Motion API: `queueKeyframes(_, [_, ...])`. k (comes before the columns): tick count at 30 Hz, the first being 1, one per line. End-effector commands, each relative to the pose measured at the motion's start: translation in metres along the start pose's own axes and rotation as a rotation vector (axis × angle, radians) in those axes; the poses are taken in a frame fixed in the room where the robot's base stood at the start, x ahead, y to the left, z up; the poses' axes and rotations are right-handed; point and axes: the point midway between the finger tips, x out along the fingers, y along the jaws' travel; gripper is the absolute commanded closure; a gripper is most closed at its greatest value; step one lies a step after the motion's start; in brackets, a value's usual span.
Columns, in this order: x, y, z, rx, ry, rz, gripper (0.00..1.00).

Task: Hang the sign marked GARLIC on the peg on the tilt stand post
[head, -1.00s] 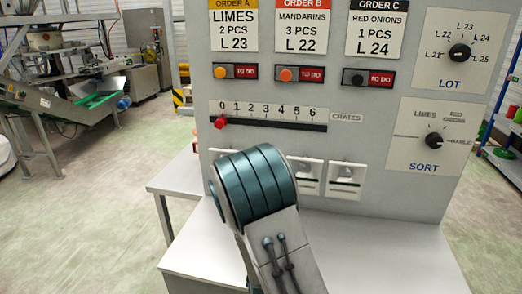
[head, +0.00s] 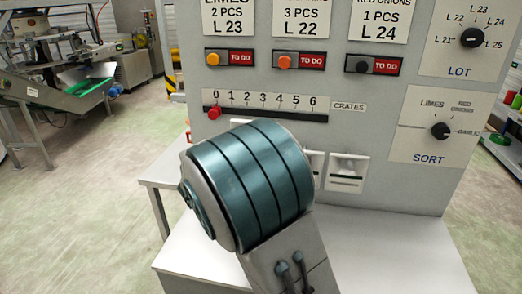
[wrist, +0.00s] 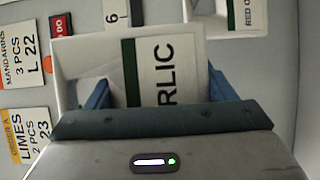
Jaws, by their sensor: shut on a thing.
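The GARLIC sign (wrist: 172,62) shows in the wrist view as a white plate with a dark green band; only the letters "RLIC" can be read. My gripper (wrist: 160,92) is shut on it, with a blue finger at each side and the grey gripper body hiding its lower part. The sign is close to the panel, in front of a white holder (wrist: 70,88). In the head view my arm hides the gripper and the sign. I cannot make out the tilt stand post or its peg in either view.
A grey panel (head: 395,195) with order cards, lamps and knobs stands ahead above a white ledge (head: 375,255). Another sign, reading "RED O", (wrist: 246,14) sits beside the GARLIC sign in the wrist view. Open floor (head: 90,200) lies left; a conveyor machine (head: 60,75) stands behind.

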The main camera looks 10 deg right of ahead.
Motion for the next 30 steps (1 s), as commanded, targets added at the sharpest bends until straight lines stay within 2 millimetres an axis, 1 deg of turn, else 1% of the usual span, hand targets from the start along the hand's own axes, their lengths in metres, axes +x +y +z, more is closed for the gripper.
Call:
queueKeyframes(2, [-0.006,0.007,-0.003,0.002,-0.019,0.001,0.49])
queueKeyframes(6, [-0.009,0.011,-0.003,-0.001,-0.036,0.001,0.49])
queueKeyframes(14, [-0.009,0.011,-0.003,-0.002,-0.036,0.001,0.49])
queueKeyframes(16, [-0.009,0.007,-0.003,-0.004,-0.036,0.001,0.49])
queueKeyframes(17, [-0.009,0.004,-0.003,-0.006,-0.036,0.001,0.49])
queueKeyframes(20, [-0.009,-0.015,-0.003,-0.009,-0.036,0.001,0.49])
queueKeyframes(24, [-0.009,-0.051,-0.003,-0.012,-0.036,0.002,0.49])
queueKeyframes(30, [-0.009,-0.094,-0.003,-0.009,-0.036,0.002,0.49])
